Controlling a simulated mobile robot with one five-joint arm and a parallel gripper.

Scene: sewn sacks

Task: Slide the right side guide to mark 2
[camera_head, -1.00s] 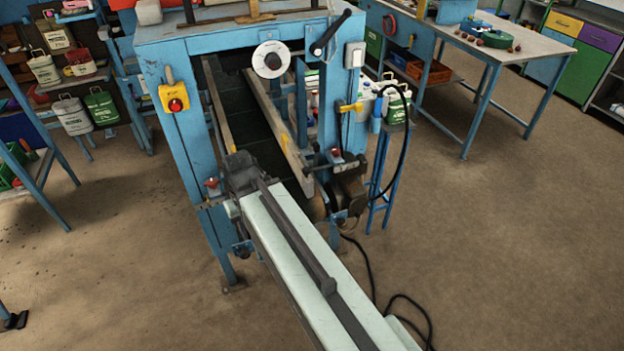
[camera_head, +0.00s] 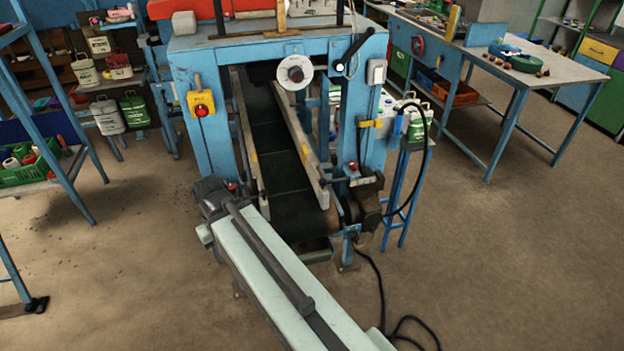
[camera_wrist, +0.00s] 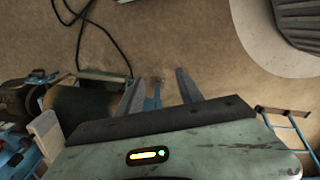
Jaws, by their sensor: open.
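The right side guide (camera_head: 303,150) is a long pale rail along the right edge of the dark belt (camera_head: 275,145), with a small yellow patch on it. The left side guide (camera_head: 246,135) runs along the belt's other edge. No numbered marks are readable. My gripper shows in the wrist view (camera_wrist: 160,88) with two grey fingers apart over the floor and nothing between them. In the head view my arm's end is left of the belt's front end, apart from the right guide; the fingers are hidden there.
The blue machine frame (camera_head: 205,130) stands around the belt, with a red button on a yellow box (camera_head: 201,104) at left and a white dial (camera_head: 296,72) above. A black cable (camera_head: 375,285) lies on the floor at right. Open floor lies left and right.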

